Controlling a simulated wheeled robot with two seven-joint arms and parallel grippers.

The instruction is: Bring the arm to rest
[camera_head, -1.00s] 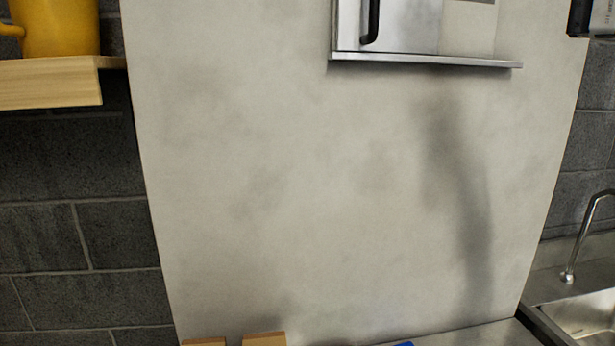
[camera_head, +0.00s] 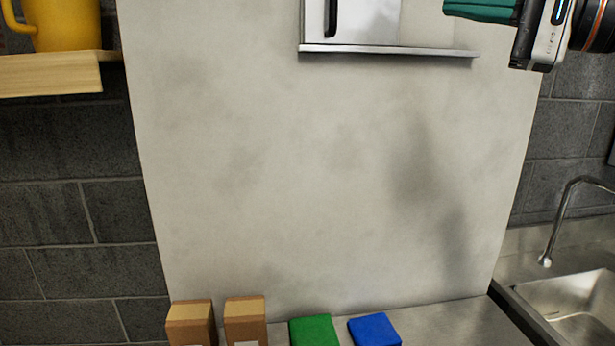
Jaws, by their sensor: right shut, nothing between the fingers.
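My right gripper (camera_head: 450,8) shows at the top right, its green fingers pointing left and its white and black body behind them. It is shut and empty, held in the air in front of the pale wall panel (camera_head: 300,180), to the right of the metal shelf (camera_head: 390,50). It touches nothing that I can see. My left gripper is not in view.
Two cardboard boxes (camera_head: 191,324) (camera_head: 246,320), a green pad (camera_head: 314,331) and a blue pad (camera_head: 375,329) line the bottom edge. A sink (camera_head: 575,300) with a tap (camera_head: 553,235) is at right. A yellow mug (camera_head: 65,25) stands on a wooden shelf (camera_head: 50,75) at upper left.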

